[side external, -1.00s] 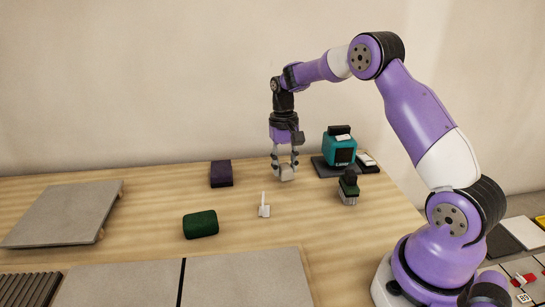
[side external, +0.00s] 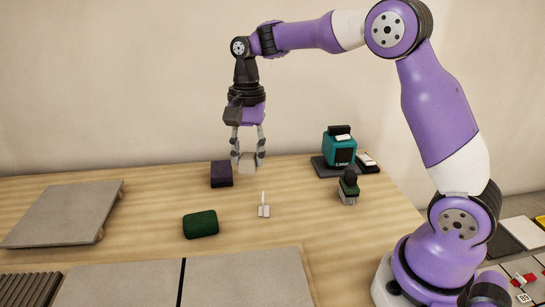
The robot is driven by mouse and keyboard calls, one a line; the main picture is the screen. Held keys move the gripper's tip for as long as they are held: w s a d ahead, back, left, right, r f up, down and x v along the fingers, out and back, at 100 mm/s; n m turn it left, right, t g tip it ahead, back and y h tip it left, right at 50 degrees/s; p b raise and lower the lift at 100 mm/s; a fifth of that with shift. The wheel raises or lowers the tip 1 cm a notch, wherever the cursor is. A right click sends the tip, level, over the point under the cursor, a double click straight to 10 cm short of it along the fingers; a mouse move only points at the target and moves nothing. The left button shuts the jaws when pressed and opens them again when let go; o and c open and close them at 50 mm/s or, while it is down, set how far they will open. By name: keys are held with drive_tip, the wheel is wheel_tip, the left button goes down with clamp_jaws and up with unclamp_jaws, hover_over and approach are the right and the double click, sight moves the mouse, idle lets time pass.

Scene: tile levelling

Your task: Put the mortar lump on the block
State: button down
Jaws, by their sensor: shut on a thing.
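My gripper (side external: 247,158) points down and is shut on a small grey lump (side external: 247,163), which looks like the mortar lump. It is held in the air above the wooden table, just right of a dark purple block (side external: 221,169) as seen in the picture. A dark green rounded block (side external: 201,224) lies nearer the camera, lower left of my gripper. Which of the two is the task's block I cannot tell.
A small white upright piece (side external: 264,207) stands on the table (side external: 310,225). A brush (side external: 348,187) and a teal device (side external: 340,149) are at the right. A grey slab (side external: 65,212) lies left, and large grey tiles (side external: 245,280) lie in front.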

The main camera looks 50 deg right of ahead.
drive_tip(key=w+a+r+m, duration=0.1)
drive_tip(key=w+a+m, duration=0.2)
drive_tip(key=m, duration=0.5)
drive_tip(key=m+t, duration=0.2)
drive_tip(key=m, duration=1)
hover_over(220, 174)
drive_tip(key=shift+h, duration=0.3)
drive_tip(key=f, duration=0.5)
drive_tip(key=shift+s+f, duration=0.1)
drive_tip(key=shift+s, duration=0.1)
drive_tip(key=shift+f, duration=1.9)
drive_tip(key=shift+c, duration=2.4)
unclamp_jaws()
drive_tip(key=shift+f, duration=0.15)
